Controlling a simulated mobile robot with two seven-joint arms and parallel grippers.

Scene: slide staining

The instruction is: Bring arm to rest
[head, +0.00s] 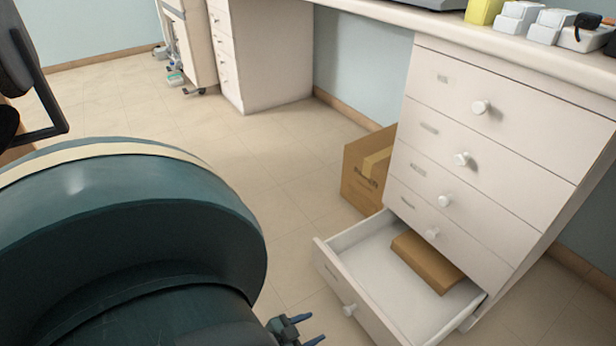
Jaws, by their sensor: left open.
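My left gripper (313,330) shows at the bottom edge, just right of my large dark arm link that fills the lower left. Its two fingers are apart with nothing visible between them. It appears left of the open bottom drawer (375,254) of the white cabinet (480,150); I cannot tell how far apart they are. A flat brown box (426,262) lies in that drawer. My right gripper is not in view.
The cabinet's upper drawers are shut. A cardboard box (362,190) stands on the floor beside it. The counter (455,38) holds a yellow box (484,11) and several white boxes (517,17). Tiled floor (225,140) is clear in the middle.

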